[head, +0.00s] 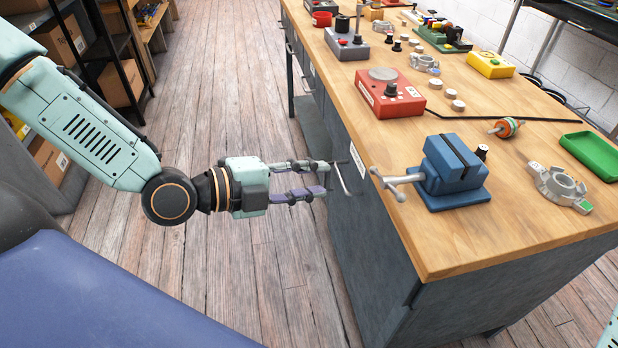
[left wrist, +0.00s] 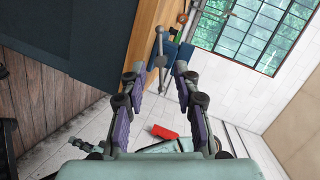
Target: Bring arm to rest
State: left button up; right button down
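My left arm comes in from the left in the head view. Its gripper (head: 323,178) is beside the front of the workbench (head: 440,262), below the top's edge. Its two fingers are apart with nothing between them. The left wrist view also shows this gripper (left wrist: 157,74) open and empty, with the blue vise (left wrist: 184,56) and its handle beyond the fingertips. In the head view the blue vise (head: 452,172) stands on the bench's near edge, right of the gripper.
A metal handle (head: 361,160) is close to the fingertips at the bench front. A red box (head: 390,93), an alternator housing (head: 560,186) and a green tray (head: 594,153) are on the bench. Shelves with boxes (head: 62,42) stand at left. The wooden floor (head: 232,90) between is clear.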

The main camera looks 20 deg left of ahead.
pick_arm(q)
jog(key=shift+s, duration=0.1)
dwell(0.7)
jog(key=s+a+f+n+g+y, duration=0.25)
jog(key=f+n, duration=0.35)
jog(key=n, duration=0.4)
jog(key=s+a+f+n+g+y, duration=0.1)
jog(key=s+f+n+g+y, duration=0.15)
jog(key=f+n, duration=0.55)
jog(key=s+a+f+n+g+y, duration=0.1)
jog(key=s+f+n+g+y, duration=0.1)
jog(key=s+f, duration=0.3)
jog(key=s+f+n+g+y, duration=0.2)
jog(key=s+f, duration=0.4)
jog(key=s, duration=0.7)
jog(key=shift+s+a+f+n+g+y+b, duration=0.2)
jog(key=shift+s+a+n+g+y+b, duration=0.15)
jog(key=shift+n+g, duration=0.55)
